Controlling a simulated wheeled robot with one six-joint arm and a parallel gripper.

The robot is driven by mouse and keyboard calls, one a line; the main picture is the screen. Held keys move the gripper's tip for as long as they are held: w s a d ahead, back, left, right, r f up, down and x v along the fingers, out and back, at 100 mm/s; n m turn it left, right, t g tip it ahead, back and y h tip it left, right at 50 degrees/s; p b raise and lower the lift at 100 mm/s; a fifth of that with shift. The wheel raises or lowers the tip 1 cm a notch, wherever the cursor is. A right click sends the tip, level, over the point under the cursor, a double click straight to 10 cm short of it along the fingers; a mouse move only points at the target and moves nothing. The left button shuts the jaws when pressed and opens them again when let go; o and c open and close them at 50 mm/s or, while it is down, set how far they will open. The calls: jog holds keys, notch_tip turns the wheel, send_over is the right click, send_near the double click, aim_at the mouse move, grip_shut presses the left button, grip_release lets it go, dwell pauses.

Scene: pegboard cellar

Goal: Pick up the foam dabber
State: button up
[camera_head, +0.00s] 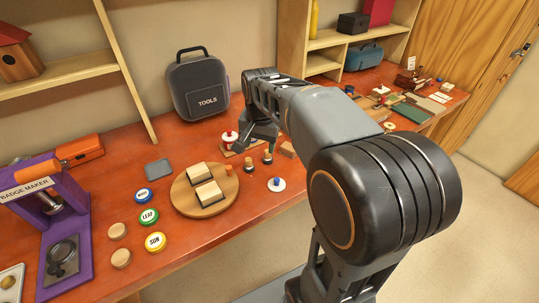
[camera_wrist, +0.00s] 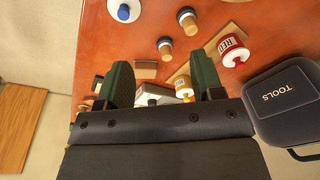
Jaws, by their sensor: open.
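Two small dabber-like pieces with pale wooden bodies and dark ends stand on the red table; in the wrist view one dabber (camera_wrist: 165,48) is at upper centre and the other dabber (camera_wrist: 187,21) is to its upper right. In the head view they show as one dabber (camera_head: 249,165) and another dabber (camera_head: 268,158), right of the round board. I cannot tell which is meant. My gripper (camera_wrist: 162,84) is open, its two dark green fingers apart, with neither dabber between them. In the head view the arm partly hides the area behind it.
A red jar (camera_wrist: 233,50) and a yellow jar (camera_wrist: 184,86) stand near the dabbers. A white disc with a blue knob (camera_head: 276,184) lies in front. The round board (camera_head: 205,211), tool case (camera_head: 199,86) and purple badge maker (camera_head: 75,232) are left. Clear table lies at front centre.

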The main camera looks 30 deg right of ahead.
jog(key=w+d+m+g, duration=0.2)
jog(key=w+d+m, duration=0.4)
jog(key=w, duration=0.3)
send_over(267, 151)
jog(key=shift+m, duration=0.4)
notch_tip(267, 151, down, 8)
jog(key=shift+p, duration=0.3)
jog(key=shift+s+f+p, duration=0.1)
jog(key=shift+f+p, duration=0.3)
jog(key=shift+f, duration=2.65)
jog(key=c, duration=1)
